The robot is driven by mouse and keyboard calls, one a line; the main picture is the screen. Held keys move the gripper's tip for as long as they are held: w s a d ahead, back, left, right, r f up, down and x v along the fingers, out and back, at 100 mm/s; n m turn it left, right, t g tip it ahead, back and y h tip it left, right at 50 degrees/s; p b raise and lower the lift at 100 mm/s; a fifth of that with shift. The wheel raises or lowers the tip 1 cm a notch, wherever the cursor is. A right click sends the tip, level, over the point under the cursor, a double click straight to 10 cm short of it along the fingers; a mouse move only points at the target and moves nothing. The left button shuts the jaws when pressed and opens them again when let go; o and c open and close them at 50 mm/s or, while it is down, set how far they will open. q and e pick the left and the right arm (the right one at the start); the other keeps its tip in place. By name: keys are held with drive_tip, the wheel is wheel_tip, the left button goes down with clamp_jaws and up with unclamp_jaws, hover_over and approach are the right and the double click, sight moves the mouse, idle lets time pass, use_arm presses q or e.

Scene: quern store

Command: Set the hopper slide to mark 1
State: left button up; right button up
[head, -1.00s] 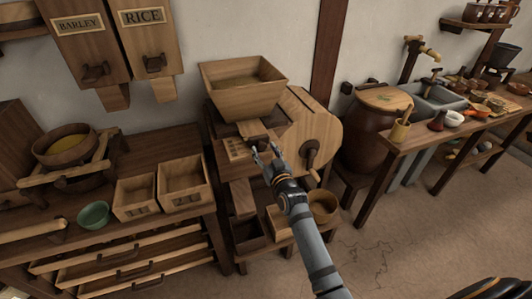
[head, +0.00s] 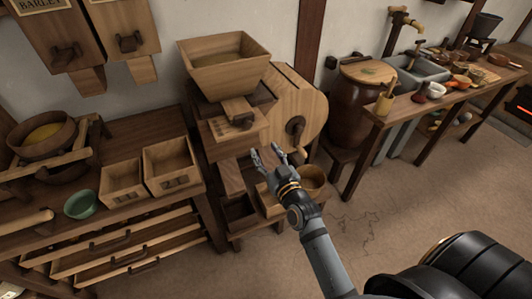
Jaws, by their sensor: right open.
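The hopper (head: 224,73), a square wooden funnel, stands on the mill with grain inside. The hopper slide (head: 238,108) is a light wooden strip under its front edge, with a dark knob (head: 243,121) at its outer end. It lies over a wooden board (head: 220,129) with small dark marks. I cannot read which mark the slide is at. My right gripper (head: 264,151) is open and empty, below and to the right of the knob and apart from it. My left gripper is not in view.
The mill's round wooden housing (head: 301,105) with a dark crank (head: 296,126) stands close right of the slide. Open bins (head: 172,164) and a green bowl (head: 82,204) stand on the left bench. A brown barrel (head: 357,110) is at right.

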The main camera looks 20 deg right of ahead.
sight(249, 125)
drive_tip(key=w+p, duration=0.1)
drive_tip(key=w, duration=0.5)
drive_tip(key=w+p, duration=0.1)
drive_tip(key=w, duration=0.5)
drive_tip(key=shift+w+a+p, duration=0.2)
drive_tip(key=shift+w+p, duration=0.15)
drive_tip(key=shift+p, duration=0.05)
drive_tip(key=shift+c, duration=0.4)
clamp_jaws()
